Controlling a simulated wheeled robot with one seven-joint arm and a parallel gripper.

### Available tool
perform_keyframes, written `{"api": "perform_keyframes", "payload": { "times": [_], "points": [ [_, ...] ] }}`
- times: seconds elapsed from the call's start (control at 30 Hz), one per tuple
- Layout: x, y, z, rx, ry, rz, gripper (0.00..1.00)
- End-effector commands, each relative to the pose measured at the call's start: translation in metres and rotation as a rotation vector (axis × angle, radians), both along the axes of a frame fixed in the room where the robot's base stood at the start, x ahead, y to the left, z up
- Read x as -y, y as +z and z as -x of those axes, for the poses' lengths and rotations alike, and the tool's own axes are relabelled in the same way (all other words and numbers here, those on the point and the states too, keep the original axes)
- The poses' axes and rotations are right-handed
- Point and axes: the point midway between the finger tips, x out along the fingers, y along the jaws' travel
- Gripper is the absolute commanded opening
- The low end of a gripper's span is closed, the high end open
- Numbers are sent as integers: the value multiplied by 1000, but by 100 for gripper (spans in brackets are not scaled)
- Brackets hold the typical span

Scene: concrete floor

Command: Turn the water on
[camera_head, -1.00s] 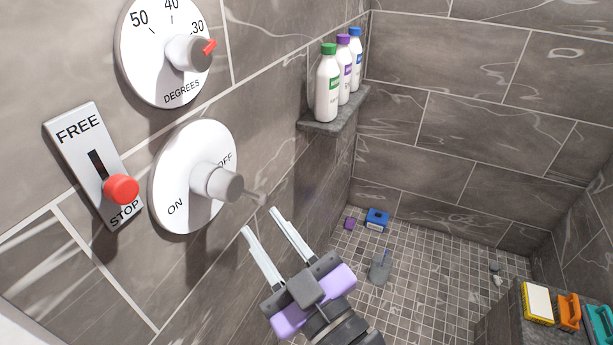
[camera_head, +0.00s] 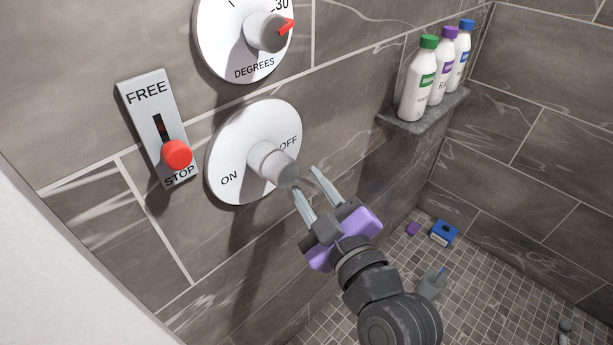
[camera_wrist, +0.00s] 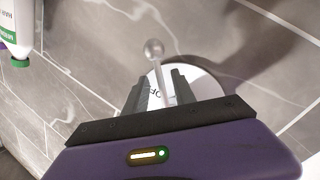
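The water control is a round white plate (camera_head: 225,150) marked ON at left and OFF at right, with a grey cylindrical hub (camera_head: 272,167). A thin lever (camera_head: 306,185) sticks out from the hub to the right, below the OFF mark. My gripper (camera_head: 306,181) is open at the lever, with its fingertips close to the hub. In the wrist view, the lever (camera_wrist: 158,72) is a thin rod with a round end, running down between the two fingers; contact cannot be told. Part of the plate (camera_wrist: 205,82) shows behind the fingers.
Above is a temperature dial (camera_head: 243,40) with a red pointer. At left is a FREE/STOP slider (camera_head: 147,118) with a red knob at STOP. A corner shelf (camera_head: 425,118) holds three bottles. A blue item (camera_head: 443,233) and a brush-like item lie on the tiled floor.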

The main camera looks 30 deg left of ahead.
Motion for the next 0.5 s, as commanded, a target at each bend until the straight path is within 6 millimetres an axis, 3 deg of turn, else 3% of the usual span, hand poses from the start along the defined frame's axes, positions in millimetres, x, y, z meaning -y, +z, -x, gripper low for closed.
{"api": "perform_keyframes", "payload": {
  "times": [0.2,0.47,0.5],
  "points": [
    [-13,0,-11,-1,-1,1,32],
    [-14,-1,-12,-1,-1,-1,32],
    [-14,0,-12,-1,-1,-1,28]
  ]
}}
